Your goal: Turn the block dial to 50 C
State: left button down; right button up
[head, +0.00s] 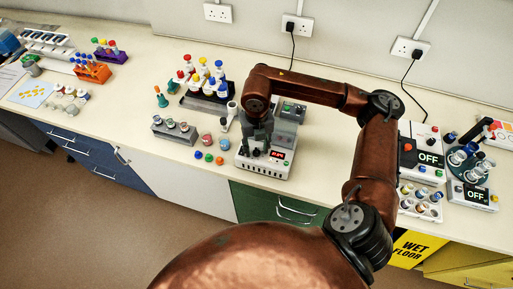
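The block heater (262,170) is a pale box near the bench's front edge, with a lit red display (278,155) too small to read surely. My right gripper (256,150) points down over the front left of the heater, where its fingertips meet dark parts of the front panel. The gripper largely covers that area, so I cannot make out the dial or whether the fingers close on it. My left gripper is not in view.
Loose coloured caps (208,157) and a tube rack (174,130) lie left of the heater. A bottle rack (204,92) stands behind left. Two devices reading OFF (430,160) (475,196) and a vial tray (420,203) stand at the right.

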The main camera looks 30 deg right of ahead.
aim_at(257, 150)
notch_tip(257, 150, up, 12)
dwell(0.4)
dwell(0.4)
